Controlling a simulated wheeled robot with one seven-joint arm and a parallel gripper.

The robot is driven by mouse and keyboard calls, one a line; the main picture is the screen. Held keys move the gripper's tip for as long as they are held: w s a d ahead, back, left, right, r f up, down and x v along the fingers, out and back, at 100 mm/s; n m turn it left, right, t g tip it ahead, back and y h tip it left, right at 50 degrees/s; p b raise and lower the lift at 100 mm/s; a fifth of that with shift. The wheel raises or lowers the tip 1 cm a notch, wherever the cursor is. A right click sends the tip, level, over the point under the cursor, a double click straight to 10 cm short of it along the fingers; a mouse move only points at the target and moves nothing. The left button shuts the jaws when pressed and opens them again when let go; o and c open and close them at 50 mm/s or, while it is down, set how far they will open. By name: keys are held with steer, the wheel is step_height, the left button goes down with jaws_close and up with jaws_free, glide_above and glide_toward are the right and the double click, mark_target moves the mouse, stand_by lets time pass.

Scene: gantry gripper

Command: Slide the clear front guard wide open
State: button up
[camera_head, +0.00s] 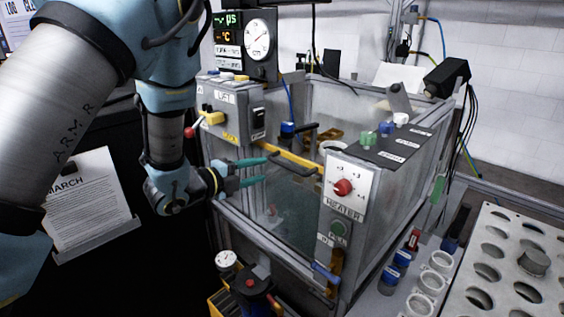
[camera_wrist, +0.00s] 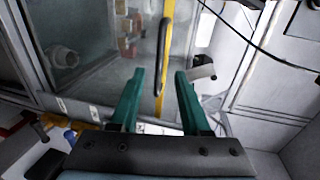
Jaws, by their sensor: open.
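The clear front guard (camera_head: 283,205) stands across the front of the framed enclosure, between the lift box and the heater panel. A yellow strip (camera_head: 298,158) runs along its top edge, with a black handle (camera_head: 290,168) on it. In the wrist view, the guard (camera_wrist: 105,80) lies left of the yellow strip, and the handle (camera_wrist: 162,45) appears in line with the gap between my fingers. My gripper (camera_head: 264,171) has teal fingers, open and empty, just left of the handle. In the wrist view, the fingertips (camera_wrist: 160,73) sit either side of the handle's line; contact cannot be told.
The lift box (camera_head: 230,103) with a yellow, red-tipped lever is close above my gripper. The heater panel (camera_head: 342,190) with a red knob is at the right. A perforated rack (camera_head: 510,255) and white cups (camera_head: 432,280) stand at lower right. A gauge unit (camera_head: 247,45) is behind.

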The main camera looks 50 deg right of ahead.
mark_target(280, 165)
steer(key=p+x, duration=0.3)
steer(key=x, duration=0.6)
steer(key=shift+d+f, duration=0.1)
steer(key=shift+d, duration=0.15)
jaws_close()
stand_by(1.0)
